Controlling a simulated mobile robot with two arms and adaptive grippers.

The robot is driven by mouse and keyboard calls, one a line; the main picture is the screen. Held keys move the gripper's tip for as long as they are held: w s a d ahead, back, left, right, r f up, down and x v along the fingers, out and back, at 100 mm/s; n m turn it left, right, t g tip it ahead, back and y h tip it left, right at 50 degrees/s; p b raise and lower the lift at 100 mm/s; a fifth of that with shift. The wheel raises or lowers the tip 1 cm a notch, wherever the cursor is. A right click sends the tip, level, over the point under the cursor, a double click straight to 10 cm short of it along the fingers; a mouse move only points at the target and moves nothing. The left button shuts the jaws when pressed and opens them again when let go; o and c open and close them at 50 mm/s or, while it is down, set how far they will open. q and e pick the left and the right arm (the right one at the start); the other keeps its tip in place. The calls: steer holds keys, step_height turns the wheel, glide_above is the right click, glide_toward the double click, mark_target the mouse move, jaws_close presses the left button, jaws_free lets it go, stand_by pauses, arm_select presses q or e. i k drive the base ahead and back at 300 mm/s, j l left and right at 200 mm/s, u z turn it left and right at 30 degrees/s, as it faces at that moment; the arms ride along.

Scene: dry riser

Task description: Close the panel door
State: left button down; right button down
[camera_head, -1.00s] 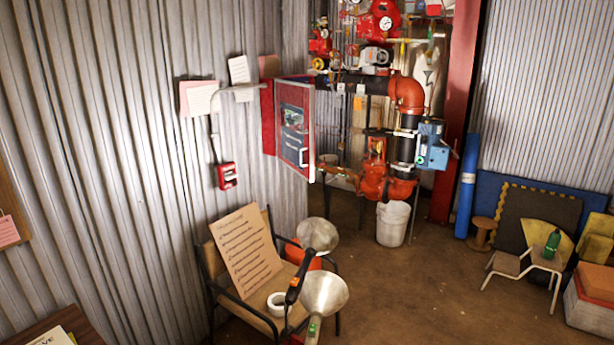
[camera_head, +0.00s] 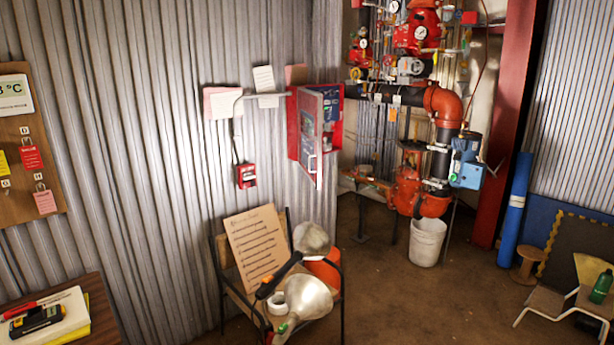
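The panel is a red wall cabinet (camera_head: 337,136) on the corrugated metal wall, near the wall's right end. Its door (camera_head: 309,138) has a red and pale frame, a window and a white handle. The door stands partly open, swung out from the cabinet. To the right of the door's edge a strip of the red inside shows, with something blue in it. The exact opening angle is hard to tell. Neither of my grippers is in view, and nothing touches the door.
A chair (camera_head: 224,262) holding a paper board, lamps and tape stands below and left of the panel. A white bucket (camera_head: 427,243) stands under red and black pipework (camera_head: 441,150). A wooden table (camera_head: 95,300) is at lower left. Brown floor (camera_head: 395,300) is clear at centre right.

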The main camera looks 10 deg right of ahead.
mark_target(310, 104)
steer(key=i+l+u, duration=0.15)
steer(key=l, duration=0.3)
steer(key=i+l+u, duration=0.15)
steer(key=l, duration=0.35)
steer(key=i+l+u, duration=0.2)
steer(key=l, duration=0.3)
steer(key=l+u, duration=0.15)
steer(key=l, duration=0.3)
steer(key=k, duration=0.05)
